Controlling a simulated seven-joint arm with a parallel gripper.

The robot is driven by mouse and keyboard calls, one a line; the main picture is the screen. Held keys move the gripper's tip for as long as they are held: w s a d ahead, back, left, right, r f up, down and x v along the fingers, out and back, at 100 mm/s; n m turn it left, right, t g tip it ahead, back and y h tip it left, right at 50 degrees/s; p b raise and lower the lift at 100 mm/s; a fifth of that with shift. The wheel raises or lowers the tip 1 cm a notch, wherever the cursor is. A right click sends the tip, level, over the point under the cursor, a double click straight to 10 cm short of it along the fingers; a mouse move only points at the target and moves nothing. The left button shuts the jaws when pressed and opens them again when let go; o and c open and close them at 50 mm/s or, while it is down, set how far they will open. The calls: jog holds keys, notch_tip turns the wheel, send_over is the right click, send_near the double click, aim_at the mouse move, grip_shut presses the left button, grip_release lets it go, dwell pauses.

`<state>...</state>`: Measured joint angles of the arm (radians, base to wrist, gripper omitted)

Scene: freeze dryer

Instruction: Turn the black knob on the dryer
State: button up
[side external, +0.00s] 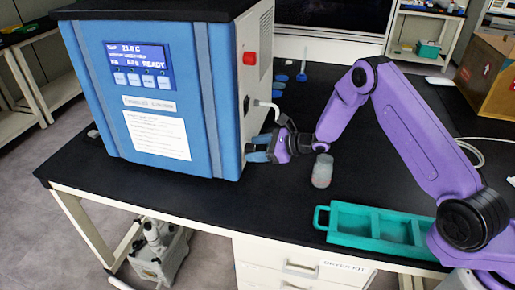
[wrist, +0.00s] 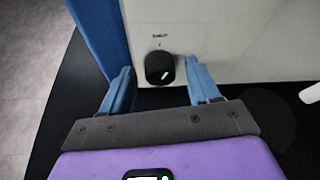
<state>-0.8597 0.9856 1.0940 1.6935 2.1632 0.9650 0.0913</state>
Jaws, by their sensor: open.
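The dryer (side external: 200,90) is a blue and white box with a black top and a lit screen, standing on the black table. Its black knob (wrist: 159,68) is low on the white side panel, with a white pointer mark tilted up to the right. My gripper (wrist: 160,84) is open, with blue fingers on either side of the knob's position in the wrist view. I cannot tell whether the fingertips reach past the knob's face. In the side view my gripper (side external: 258,151) is close to the dryer's right side, and the knob is hidden there.
A red button (side external: 250,58) and a white hose (side external: 265,105) are on the same dryer side. A teal tray (side external: 375,226) lies near the table's front edge. A cardboard box (side external: 490,75) is at right.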

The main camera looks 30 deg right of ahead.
jog(key=c, duration=1)
jog(key=shift+s+a+n+t+h, duration=0.1)
jog(key=shift+n+t+h, duration=0.65)
jog(key=shift+n, duration=0.75)
jog(key=shift+c, duration=0.2)
jog(key=o, duration=1)
jog(key=shift+o, duration=0.2)
jog(key=shift+s, duration=0.1)
